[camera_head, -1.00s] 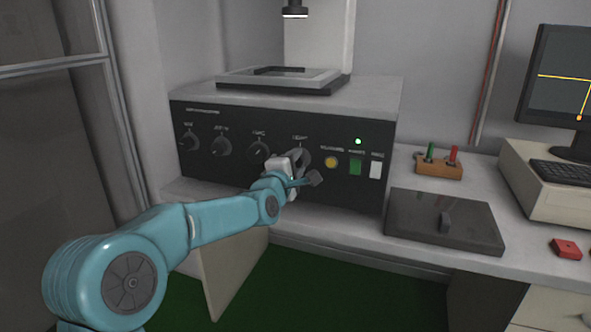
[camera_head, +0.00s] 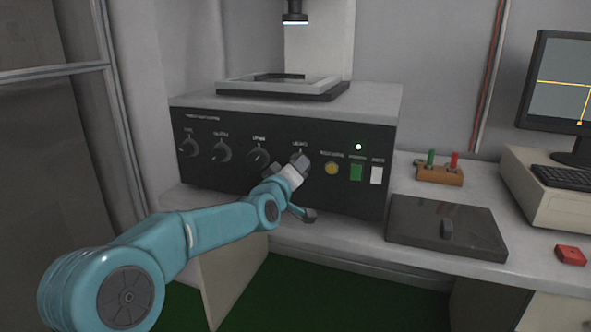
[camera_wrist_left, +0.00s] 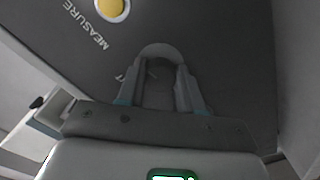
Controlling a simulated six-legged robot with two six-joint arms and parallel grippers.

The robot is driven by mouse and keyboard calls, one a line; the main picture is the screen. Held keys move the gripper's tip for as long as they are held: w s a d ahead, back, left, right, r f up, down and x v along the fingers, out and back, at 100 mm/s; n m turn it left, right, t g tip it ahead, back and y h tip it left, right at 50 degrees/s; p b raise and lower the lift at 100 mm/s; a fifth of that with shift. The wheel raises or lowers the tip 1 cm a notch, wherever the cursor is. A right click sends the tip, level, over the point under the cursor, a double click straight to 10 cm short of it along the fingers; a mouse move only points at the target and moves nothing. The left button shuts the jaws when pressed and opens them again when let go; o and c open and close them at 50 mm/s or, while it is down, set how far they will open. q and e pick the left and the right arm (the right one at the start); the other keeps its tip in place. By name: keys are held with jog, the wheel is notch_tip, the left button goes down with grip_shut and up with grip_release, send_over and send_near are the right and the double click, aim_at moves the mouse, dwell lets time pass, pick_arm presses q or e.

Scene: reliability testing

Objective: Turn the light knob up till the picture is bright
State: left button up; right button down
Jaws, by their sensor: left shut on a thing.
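My left gripper (camera_head: 297,166) reaches the rightmost knob in the row on the dark front panel of the bench instrument (camera_head: 340,198). It is shut on that light knob, which it mostly hides in the head view. In the left wrist view the two fingers (camera_wrist_left: 160,92) stand either side of the knob (camera_wrist_left: 158,52), whose rounded top edge shows between them. The gripper looks tilted about the knob's axis. The monitor (camera_head: 567,100) shows a grey picture with yellow cross lines. My right gripper is not in view.
Other dark knobs (camera_head: 221,152) sit left of the held one. A yellow button (camera_head: 331,168), also in the left wrist view (camera_wrist_left: 111,8), and a green button (camera_head: 356,172) sit to its right. A dark flat lid (camera_head: 410,222) and a red box (camera_head: 570,255) lie on the counter.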

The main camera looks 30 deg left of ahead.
pick_arm(q)
jog(key=shift+r+m+p, duration=0.1)
jog(key=shift+m+p, duration=2)
jog(key=shift+m, duration=8.2)
jog(key=o, duration=1)
jog(key=shift+o, duration=0.2)
